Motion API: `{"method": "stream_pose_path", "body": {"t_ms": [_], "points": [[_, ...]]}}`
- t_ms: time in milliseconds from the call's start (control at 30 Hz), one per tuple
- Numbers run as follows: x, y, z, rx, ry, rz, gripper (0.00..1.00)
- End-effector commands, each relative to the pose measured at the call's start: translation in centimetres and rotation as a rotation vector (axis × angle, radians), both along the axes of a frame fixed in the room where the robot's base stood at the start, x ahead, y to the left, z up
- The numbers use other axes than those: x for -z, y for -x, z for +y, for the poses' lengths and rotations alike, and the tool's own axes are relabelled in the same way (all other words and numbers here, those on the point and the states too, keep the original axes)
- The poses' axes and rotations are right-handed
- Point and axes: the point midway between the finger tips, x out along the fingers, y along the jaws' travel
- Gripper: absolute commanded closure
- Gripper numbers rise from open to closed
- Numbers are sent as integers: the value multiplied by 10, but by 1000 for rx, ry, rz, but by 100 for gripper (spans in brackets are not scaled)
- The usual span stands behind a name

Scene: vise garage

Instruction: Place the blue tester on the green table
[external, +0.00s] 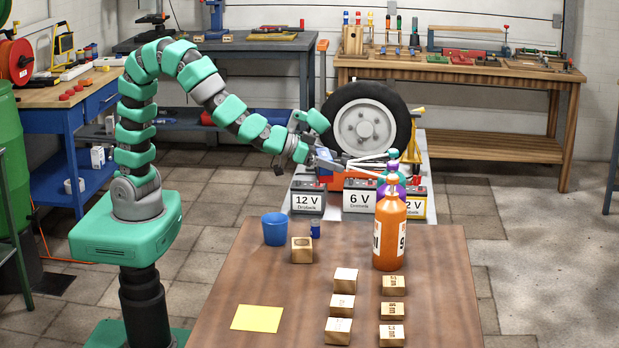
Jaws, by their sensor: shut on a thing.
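My gripper (318,160) is over the row of batteries behind the brown table. It is shut on a small blue object, which looks like the blue tester (325,156); the fingers hide part of it. Pale thin rods or leads extend from beside it to the right, towards the top of the orange bottle. I cannot tell what they belong to. No tabletop in view is clearly green; a dark green frame (13,225) stands at the left edge, mostly cut off.
A 12 V battery (307,198) and a 6 V battery (358,198) stand below my gripper, with a wheel (363,127) behind. An orange bottle (390,230), blue cup (275,229) and several wooden blocks stand on the brown table (240,275). A blue workbench (72,122) is at left.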

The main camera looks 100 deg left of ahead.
Motion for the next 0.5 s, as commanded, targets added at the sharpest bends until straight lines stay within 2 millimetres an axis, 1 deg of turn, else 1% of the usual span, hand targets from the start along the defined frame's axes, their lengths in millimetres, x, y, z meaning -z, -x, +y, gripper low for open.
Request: {"method": "stream_pose_path", "body": {"t_ms": [33, 100, 200, 333, 500], "points": [[-5, -5, 16, -17, -4, -1, 33], [-8, -9, 31, -32, -8, 1, 33], [-11, -13, 48, -46, -13, 4, 33], [-12, -16, 60, -56, -17, 7, 33], [-13, -17, 65, -59, -18, 7, 33]]}}
